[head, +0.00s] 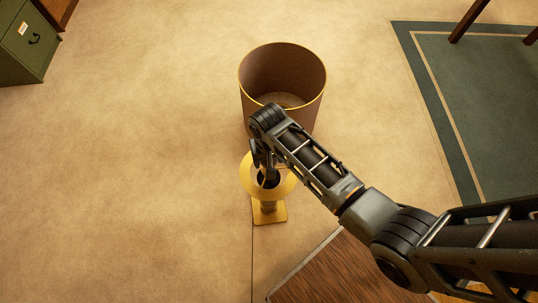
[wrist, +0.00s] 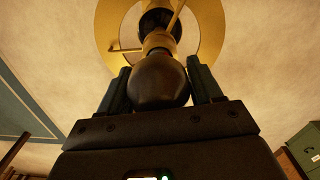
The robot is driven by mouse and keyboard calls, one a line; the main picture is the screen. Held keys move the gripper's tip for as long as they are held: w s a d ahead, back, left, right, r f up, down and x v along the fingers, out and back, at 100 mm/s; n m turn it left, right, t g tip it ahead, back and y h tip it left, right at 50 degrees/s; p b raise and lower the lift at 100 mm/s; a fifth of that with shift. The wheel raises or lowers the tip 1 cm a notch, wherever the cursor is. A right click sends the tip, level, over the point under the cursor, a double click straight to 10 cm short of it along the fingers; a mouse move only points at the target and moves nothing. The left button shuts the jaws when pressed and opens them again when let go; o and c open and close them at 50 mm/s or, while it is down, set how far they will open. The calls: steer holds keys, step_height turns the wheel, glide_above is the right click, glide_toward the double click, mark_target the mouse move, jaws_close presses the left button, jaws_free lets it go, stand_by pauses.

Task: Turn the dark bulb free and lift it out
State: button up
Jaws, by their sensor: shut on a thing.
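The dark bulb (wrist: 158,82) fills the middle of the wrist view, with its narrow end against the brass-coloured socket (wrist: 158,42). I cannot tell how far it is threaded in. My gripper (wrist: 160,88) is shut on the bulb, one finger on each side. In the head view my gripper (head: 264,163) is over the brass lamp (head: 269,212), which stands upright on a square foot. A wide brass ring (wrist: 207,30) surrounds the socket. In the head view the bulb is mostly hidden by my gripper and wrist.
A brown, gold-rimmed open cylinder (head: 312,95) stands just behind the lamp, close to my wrist. A wooden surface (head: 345,275) lies at the front right. A green cabinet (head: 28,42) is at the far left, a green rug (head: 485,95) at the right. The left floor is clear.

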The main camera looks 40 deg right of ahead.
stand_by(0.4)
steer(key=shift+r+n+p, duration=0.15)
steer(key=shift+n+p, duration=0.45)
steer(key=shift+n, duration=0.4)
steer(key=shift+n+p, duration=0.3)
steer(key=shift+n, duration=0.8)
steer(key=shift+a, duration=0.15)
steer(key=o, duration=0.9)
